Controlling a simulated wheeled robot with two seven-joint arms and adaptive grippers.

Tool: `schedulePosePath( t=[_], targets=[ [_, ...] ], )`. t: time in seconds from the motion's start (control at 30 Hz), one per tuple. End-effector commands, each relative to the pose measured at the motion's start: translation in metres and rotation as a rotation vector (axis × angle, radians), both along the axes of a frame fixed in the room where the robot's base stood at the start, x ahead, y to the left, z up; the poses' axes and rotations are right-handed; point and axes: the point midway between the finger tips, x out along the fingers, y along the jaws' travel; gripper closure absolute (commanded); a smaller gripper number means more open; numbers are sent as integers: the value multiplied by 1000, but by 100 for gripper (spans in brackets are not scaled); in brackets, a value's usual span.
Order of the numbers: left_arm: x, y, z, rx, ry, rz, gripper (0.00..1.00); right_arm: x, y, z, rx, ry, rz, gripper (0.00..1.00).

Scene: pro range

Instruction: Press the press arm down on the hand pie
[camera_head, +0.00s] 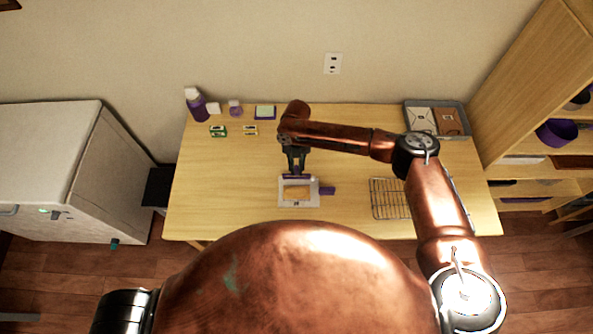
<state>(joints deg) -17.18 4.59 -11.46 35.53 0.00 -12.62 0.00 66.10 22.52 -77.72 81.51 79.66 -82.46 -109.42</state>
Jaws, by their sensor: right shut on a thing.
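The hand pie (296,192) is a small tan oblong lying on a pale press base (285,202) near the middle of the wooden table. The purple press arm (299,177) shows as a bar at the far edge of the base, just behind the pie. My right gripper (297,172) reaches down from above and is shut on the press arm. Its fingers partly hide the bar. A purple piece (328,191) sticks out at the right of the base. My left gripper is not in view.
A wire rack (390,198) lies right of the press. A grey tray (462,133) with flat items stands at the back right. A purple bottle (196,105) and several small items stand at the back left. The table (225,180) is clear left of the press.

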Motion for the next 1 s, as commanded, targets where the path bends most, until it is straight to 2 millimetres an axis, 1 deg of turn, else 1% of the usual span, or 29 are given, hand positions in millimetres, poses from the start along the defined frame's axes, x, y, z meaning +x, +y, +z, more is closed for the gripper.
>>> schedulePosePath(
  t=[0.03, 0.53, 0.7, 1.0],
  targets=[
    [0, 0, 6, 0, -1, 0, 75, -3, -1, 1, 0, -11, 1, 100],
    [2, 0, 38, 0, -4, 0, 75, -27, -2, -9, -2, -181, 0, 100],
    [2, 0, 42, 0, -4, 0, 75, -31, -2, -12, 1, -219, -1, 100],
    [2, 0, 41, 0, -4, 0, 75, -32, -2, -13, 0, -220, -2, 100]
  ],
)
